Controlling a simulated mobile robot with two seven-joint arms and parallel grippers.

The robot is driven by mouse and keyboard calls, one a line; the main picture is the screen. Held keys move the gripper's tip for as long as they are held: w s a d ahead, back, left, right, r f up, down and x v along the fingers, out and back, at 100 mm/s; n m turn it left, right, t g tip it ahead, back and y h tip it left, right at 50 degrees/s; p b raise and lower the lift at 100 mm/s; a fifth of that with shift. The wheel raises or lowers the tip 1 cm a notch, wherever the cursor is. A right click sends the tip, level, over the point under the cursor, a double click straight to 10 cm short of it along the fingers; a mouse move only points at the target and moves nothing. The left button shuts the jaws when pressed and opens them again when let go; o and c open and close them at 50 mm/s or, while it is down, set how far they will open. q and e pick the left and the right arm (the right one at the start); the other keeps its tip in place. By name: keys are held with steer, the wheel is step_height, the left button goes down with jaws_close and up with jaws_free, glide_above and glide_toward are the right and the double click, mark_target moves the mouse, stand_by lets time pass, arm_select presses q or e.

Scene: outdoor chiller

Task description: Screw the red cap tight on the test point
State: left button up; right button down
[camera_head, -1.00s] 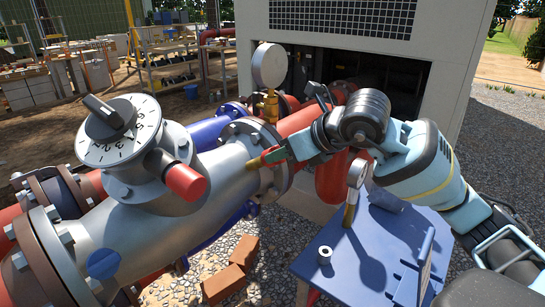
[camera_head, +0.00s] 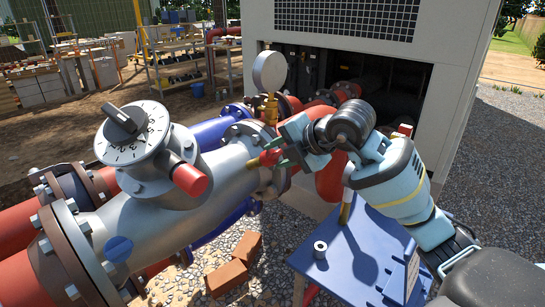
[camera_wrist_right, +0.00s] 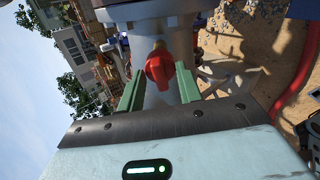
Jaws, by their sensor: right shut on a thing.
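The small red cap (camera_head: 268,157) is at the side of the silver valve body (camera_head: 225,178), on the brass test point (camera_head: 253,163). In the right wrist view, the red cap (camera_wrist_right: 160,66) sits in line with the brass test point (camera_wrist_right: 158,45), between two green fingers. My right gripper (camera_head: 272,155) is shut on the cap; the fingers hide part of it in the head view. How far the cap is threaded on cannot be told. My left gripper is not in view.
A pressure gauge (camera_head: 269,72) stands on a brass fitting above the pipe, close to my right gripper. A larger red-ended stub (camera_head: 190,180) and a dial (camera_head: 133,133) are on the valve. A blue table (camera_head: 350,255) holds a small grey roll (camera_head: 320,249). Bricks (camera_head: 228,278) lie on gravel.

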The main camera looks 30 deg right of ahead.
steer(key=shift+a+m, duration=0.1)
steer(key=shift+m, duration=0.8)
steer(key=c, duration=0.9)
jaws_free()
steer(key=shift+o, duration=0.5)
steer(key=o, duration=0.4)
steer(key=shift+r, duration=0.1)
steer(key=v, duration=1.2)
